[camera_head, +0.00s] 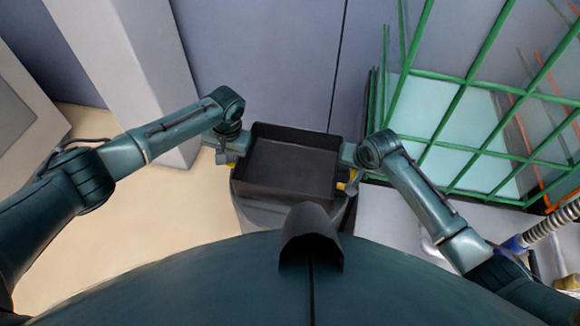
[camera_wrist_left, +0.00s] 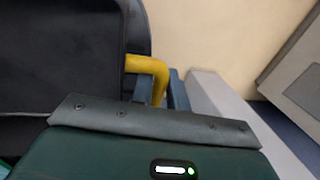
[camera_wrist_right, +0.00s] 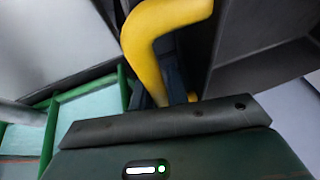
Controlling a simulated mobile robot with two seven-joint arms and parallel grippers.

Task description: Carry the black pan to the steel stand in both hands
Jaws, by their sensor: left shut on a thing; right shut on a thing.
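The black pan (camera_head: 290,168) is an open, empty rectangular tray in front of my body in the head view. My left gripper (camera_head: 232,152) is at its left side, shut on a yellow handle (camera_wrist_left: 150,66) that shows beside the dark pan wall in the left wrist view. My right gripper (camera_head: 347,160) is at its right side, shut on the other yellow handle (camera_wrist_right: 155,40), large in the right wrist view. The fingertips are partly hidden. I cannot make out the steel stand for certain in any view.
A green wire cage (camera_head: 455,110) stands close on the right, near my right arm. A pale pillar (camera_head: 125,60) and grey wall panels (camera_head: 265,60) are at the back. A ribbed hose (camera_head: 552,222) lies at far right. Beige floor (camera_head: 150,215) is clear on the left.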

